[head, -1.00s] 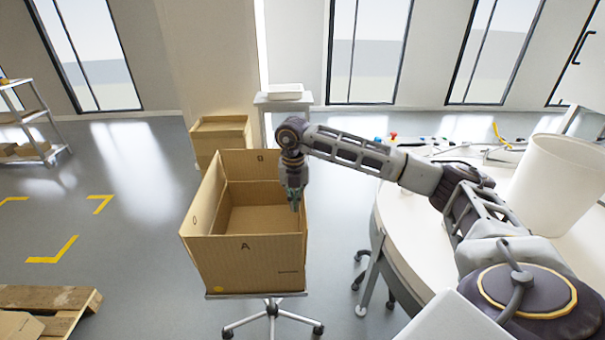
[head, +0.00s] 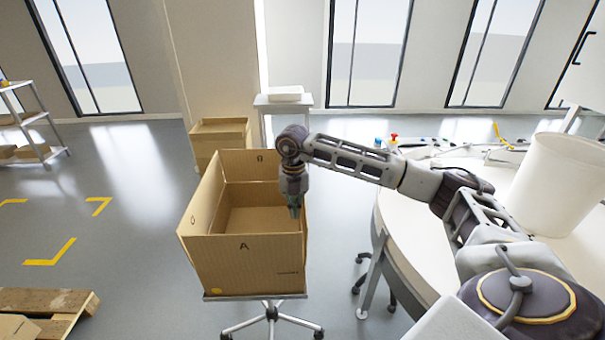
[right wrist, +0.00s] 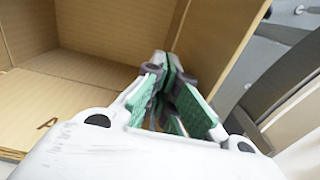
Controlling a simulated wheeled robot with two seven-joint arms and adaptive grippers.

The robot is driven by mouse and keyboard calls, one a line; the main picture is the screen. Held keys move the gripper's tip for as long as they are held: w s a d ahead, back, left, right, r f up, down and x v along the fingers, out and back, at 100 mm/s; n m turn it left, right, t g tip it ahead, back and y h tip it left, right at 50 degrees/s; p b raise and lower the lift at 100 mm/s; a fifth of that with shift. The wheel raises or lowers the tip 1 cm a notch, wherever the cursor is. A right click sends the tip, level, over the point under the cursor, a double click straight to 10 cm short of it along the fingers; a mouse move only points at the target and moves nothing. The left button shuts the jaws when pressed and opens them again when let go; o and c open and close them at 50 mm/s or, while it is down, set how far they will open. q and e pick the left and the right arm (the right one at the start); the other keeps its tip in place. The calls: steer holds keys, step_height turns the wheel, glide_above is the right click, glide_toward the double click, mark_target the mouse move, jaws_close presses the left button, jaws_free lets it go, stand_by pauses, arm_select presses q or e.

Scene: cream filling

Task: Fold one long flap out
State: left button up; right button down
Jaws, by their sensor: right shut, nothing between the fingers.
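The open cardboard box (head: 275,262) stands on a wheeled stand. Its back panel, with a letter, and its left panel (head: 207,190) stand up; the letter A shows near the top of the front. The box also fills much of the right wrist view (right wrist: 100,80), where the A lies at lower left. My right gripper (head: 294,212) points down at the right side of the box, close to the right panel (right wrist: 215,45). Its green-padded fingers (right wrist: 172,65) are together and hold nothing. Whether they touch the panel is unclear. My left gripper is out of view.
A round white table (head: 405,225) with a white bin (head: 562,185) stands to the right. Another carton (head: 220,135) and a small white side table (head: 283,101) are behind the box. A wooden pallet (head: 75,303) lies at lower left.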

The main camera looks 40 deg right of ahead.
steer(key=shift+s+d, duration=0.1)
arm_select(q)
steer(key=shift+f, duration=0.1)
arm_select(e)
steer(key=shift+s+d+r, duration=0.1)
steer(key=shift+s+d, duration=0.45)
steer(key=shift+d, duration=0.35)
arm_select(q)
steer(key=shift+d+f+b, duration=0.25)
steer(key=shift+b, duration=0.1)
arm_select(e)
steer(key=shift+s+d, duration=0.3)
steer(key=shift+d, duration=0.2)
steer(key=shift+s+d, duration=0.3)
steer(key=shift+d, duration=0.2)
steer(key=shift+d+f, duration=0.15)
steer(key=shift+f, duration=0.05)
